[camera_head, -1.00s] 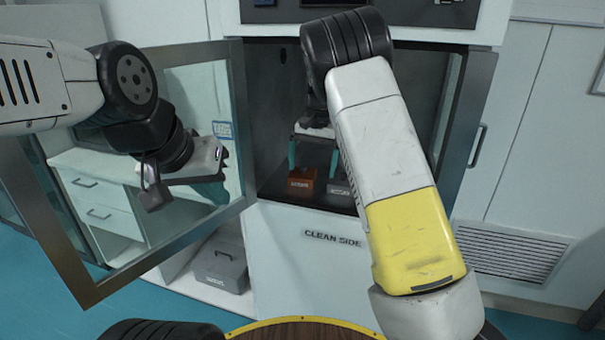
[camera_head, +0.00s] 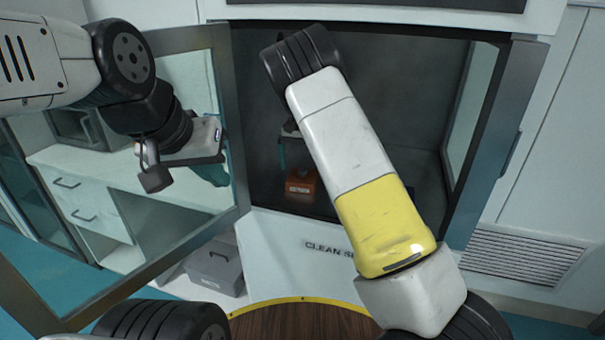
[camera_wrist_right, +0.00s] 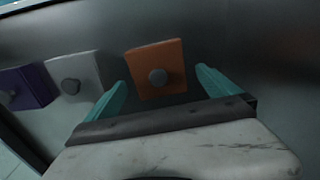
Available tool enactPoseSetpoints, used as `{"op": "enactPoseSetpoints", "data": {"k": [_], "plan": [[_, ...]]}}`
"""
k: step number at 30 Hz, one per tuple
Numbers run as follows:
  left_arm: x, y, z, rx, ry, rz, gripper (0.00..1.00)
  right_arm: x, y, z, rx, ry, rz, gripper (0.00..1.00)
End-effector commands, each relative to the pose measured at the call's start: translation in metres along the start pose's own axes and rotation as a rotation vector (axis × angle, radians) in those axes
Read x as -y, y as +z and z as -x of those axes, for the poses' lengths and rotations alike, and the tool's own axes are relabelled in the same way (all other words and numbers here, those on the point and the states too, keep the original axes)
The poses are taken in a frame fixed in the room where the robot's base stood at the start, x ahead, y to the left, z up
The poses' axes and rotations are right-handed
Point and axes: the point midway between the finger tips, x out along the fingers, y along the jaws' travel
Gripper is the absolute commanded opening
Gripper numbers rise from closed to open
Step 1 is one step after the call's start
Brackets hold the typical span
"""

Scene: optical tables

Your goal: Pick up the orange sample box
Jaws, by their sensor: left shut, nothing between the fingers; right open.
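The orange sample box (camera_head: 301,186) sits on the floor of the open cabinet, just inside its front edge. In the right wrist view the orange box (camera_wrist_right: 156,70) has a round grey knob on top and lies ahead, between the spread fingers. My right gripper (camera_wrist_right: 160,88) is open and empty, with teal fingers on either side of the box's line but apart from it. In the head view my right arm hides most of that gripper. My left gripper (camera_head: 212,173) is shut and empty, in front of the open glass door at left.
In the right wrist view a grey box (camera_wrist_right: 78,74) and a purple box (camera_wrist_right: 28,86) stand left of the orange one. The open glass door (camera_head: 234,120) borders the left. A grey case (camera_head: 215,270) sits low, left of the "CLEAN SIDE" panel.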

Motion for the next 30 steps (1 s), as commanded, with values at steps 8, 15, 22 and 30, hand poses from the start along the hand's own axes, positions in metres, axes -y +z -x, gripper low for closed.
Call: {"op": "enactPoseSetpoints", "data": {"k": [8, 15, 22, 30], "plan": [[0.0, 0.0, 0.0, 0.0, 0.0, 0.0, 0.0, -0.002, 0.001, -0.04, 0.001, 0.002, 0.001, 1.0], [0.0, 0.0, 0.0, 0.0, 0.0, 0.0, 0.0, -0.002, 0.001, -0.046, 0.001, 0.001, 0.001, 1.0], [0.0, 0.0, 0.0, 0.001, 0.0, 0.0, 0.0, -0.002, 0.001, -0.046, 0.001, 0.0, 0.001, 0.69], [0.0, 0.0, 0.0, 0.0, 0.0, 0.0, 0.0, -0.002, 0.0, -0.045, -0.001, 0.0, 0.001, 0.24]]}}
